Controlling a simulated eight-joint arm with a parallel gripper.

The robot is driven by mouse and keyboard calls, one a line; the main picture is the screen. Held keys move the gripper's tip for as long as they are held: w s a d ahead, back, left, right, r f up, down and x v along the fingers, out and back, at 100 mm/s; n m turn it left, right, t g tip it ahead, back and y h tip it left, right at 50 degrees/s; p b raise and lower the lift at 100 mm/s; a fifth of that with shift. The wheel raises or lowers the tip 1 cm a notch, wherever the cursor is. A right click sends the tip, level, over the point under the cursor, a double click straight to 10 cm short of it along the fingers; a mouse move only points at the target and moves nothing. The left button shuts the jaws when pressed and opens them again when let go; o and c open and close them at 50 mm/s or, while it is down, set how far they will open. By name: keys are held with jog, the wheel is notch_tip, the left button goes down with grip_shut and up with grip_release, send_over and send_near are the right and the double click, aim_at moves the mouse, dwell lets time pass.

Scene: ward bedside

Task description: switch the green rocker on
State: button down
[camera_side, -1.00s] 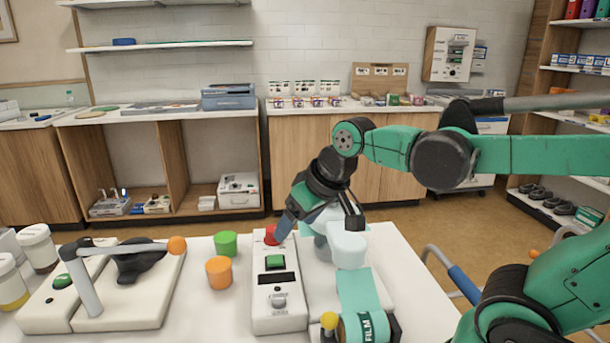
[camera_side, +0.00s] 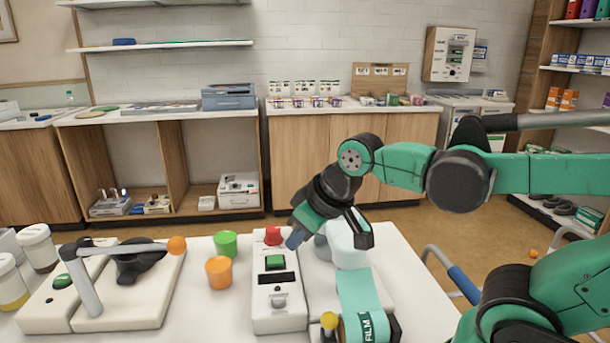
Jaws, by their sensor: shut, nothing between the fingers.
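The green rocker (camera_side: 276,262) sits near the far end of a narrow white control box (camera_side: 265,312) on the white table. A red button (camera_side: 273,235) is just beyond it, and a dark display strip lies on its near side. I cannot tell which way the rocker is tipped. My gripper (camera_side: 292,241) is shut and empty. It points down and left, with its blue-grey tips just right of the red button and up and right of the rocker in the picture. They look apart from the rocker, which is unobstructed.
A green cup (camera_side: 226,243) and an orange cup (camera_side: 219,272) stand left of the box. A lever device with an orange knob (camera_side: 177,245) is farther left. A film roll (camera_side: 367,327), a yellow knob (camera_side: 329,320) and a pale rounded device (camera_side: 347,245) are to the right.

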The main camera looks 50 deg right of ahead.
jog(key=w+d+r+n+g, duration=0.2)
jog(key=w+r+n+g, duration=0.1)
jog(key=w+r, duration=0.15)
jog(key=n+g+y, duration=0.1)
jog(key=n+g, duration=0.3)
send_over(272, 263)
jog(key=w+d, duration=0.1)
jog(key=shift+w+d+f+n+g+y, duration=0.1)
jog(key=shift+w+d+n+g+y, duration=0.2)
jog(key=shift+w+d+n+g, duration=0.25)
jog(key=x, duration=1.4)
jog(key=shift+w, duration=0.1)
